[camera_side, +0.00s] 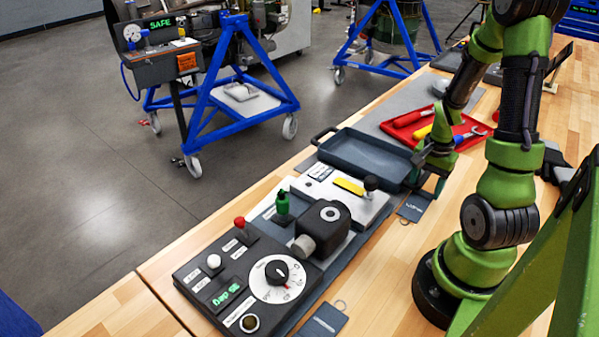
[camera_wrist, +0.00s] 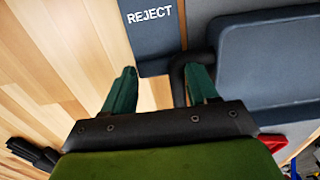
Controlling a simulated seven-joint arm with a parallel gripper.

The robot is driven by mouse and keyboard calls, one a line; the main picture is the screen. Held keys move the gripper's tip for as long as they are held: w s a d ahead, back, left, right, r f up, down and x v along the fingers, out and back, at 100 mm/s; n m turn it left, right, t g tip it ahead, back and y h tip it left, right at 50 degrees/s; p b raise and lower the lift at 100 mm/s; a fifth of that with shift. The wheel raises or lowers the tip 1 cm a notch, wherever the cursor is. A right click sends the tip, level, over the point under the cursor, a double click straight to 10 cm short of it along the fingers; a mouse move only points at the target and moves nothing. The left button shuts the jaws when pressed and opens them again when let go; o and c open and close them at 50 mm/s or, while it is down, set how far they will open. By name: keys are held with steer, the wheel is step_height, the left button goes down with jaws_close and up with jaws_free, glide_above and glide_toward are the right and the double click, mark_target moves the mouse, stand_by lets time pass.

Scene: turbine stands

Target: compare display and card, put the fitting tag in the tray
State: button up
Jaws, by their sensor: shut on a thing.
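The blue-grey tray (camera_side: 345,168) lies empty behind the fixture; its rim also fills the right of the wrist view (camera_wrist: 225,85). My gripper (camera_side: 435,165) is at the tray's right end, its fingers (camera_wrist: 162,80) around the dark tray handle (camera_wrist: 178,82), shut on it, though contact is partly hidden. A dark tag marked REJECT (camera_wrist: 152,30) lies just beyond the fingers; a tag (camera_side: 415,207) lies near the gripper. Another tag (camera_side: 325,320) lies at the front. The display (camera_side: 228,295) shows small green text. A small white card (camera_side: 320,171) is on the fixture; its print is unreadable.
The control panel (camera_side: 205,285) has a dial (camera_side: 278,275) and buttons. A black device (camera_side: 325,225) and a green-handled part (camera_side: 282,205) stand upright beside it. A red tray with tools (camera_side: 400,128) is behind my gripper. Bare wood is free at the front right.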

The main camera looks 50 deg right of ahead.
steer(key=shift+r, duration=3.45)
